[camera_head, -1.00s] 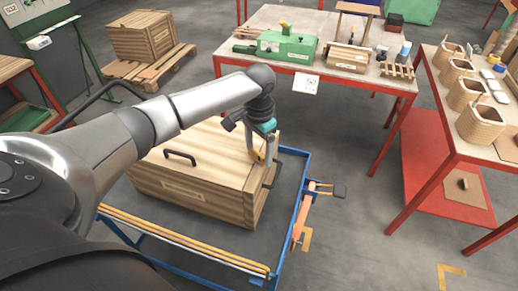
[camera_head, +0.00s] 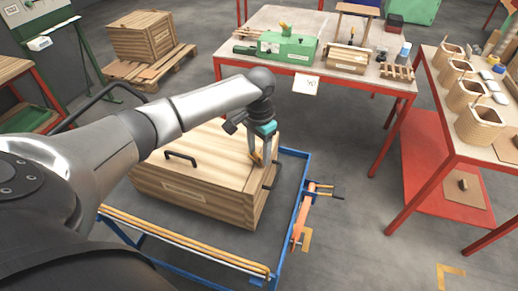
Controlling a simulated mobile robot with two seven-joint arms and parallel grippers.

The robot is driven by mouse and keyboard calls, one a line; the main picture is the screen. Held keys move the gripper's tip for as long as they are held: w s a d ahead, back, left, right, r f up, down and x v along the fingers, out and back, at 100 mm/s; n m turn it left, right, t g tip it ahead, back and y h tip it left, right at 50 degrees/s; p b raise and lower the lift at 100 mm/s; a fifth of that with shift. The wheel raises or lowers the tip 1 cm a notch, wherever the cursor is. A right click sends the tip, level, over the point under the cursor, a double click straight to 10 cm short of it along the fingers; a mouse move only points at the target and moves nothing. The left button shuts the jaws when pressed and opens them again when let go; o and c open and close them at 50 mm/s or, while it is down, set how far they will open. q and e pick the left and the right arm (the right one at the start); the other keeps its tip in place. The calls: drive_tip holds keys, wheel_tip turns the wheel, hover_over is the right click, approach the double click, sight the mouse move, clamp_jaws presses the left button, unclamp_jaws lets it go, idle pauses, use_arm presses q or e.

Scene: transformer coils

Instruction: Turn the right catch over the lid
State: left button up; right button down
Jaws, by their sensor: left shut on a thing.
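A wooden crate (camera_head: 185,195) with a flat plank lid (camera_head: 215,145) stands in the blue-framed cart. The right catch (camera_head: 256,158) is a small yellowish piece at the lid's right edge, mostly covered by my fingers. My left gripper (camera_head: 261,157) points down there and is shut on it. The catch's exact angle over the lid is hard to tell. My right gripper is not in view.
The blue cart frame (camera_head: 292,215) surrounds the crate, with an orange clamp-like part (camera_head: 303,220) at its right. A red-framed workbench (camera_head: 300,78) stands behind, and another (camera_head: 440,160) with woven-looking baskets at the right. Grey floor is open between them.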

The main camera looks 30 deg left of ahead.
sight(258, 156)
use_arm(q)
drive_tip(key=n+p, duration=0.1)
drive_tip(key=p, duration=0.1)
drive_tip(key=n+p, duration=0.1)
drive_tip(key=p, duration=0.1)
drive_tip(key=n+p, duration=0.1)
drive_tip(key=p, duration=0.1)
drive_tip(key=shift+s+r+n, duration=0.1)
drive_tip(key=shift+r+n, duration=0.15)
drive_tip(key=shift+n, duration=0.05)
drive_tip(key=shift+f+n+p, duration=0.2)
drive_tip(key=shift+n+p, duration=0.9)
drive_tip(key=shift+p, duration=0.15)
drive_tip(key=o, duration=1.4)
drive_tip(key=shift+c, duration=0.2)
wheel_tip(258, 156, up, 15)
drive_tip(key=shift+p, duration=0.35)
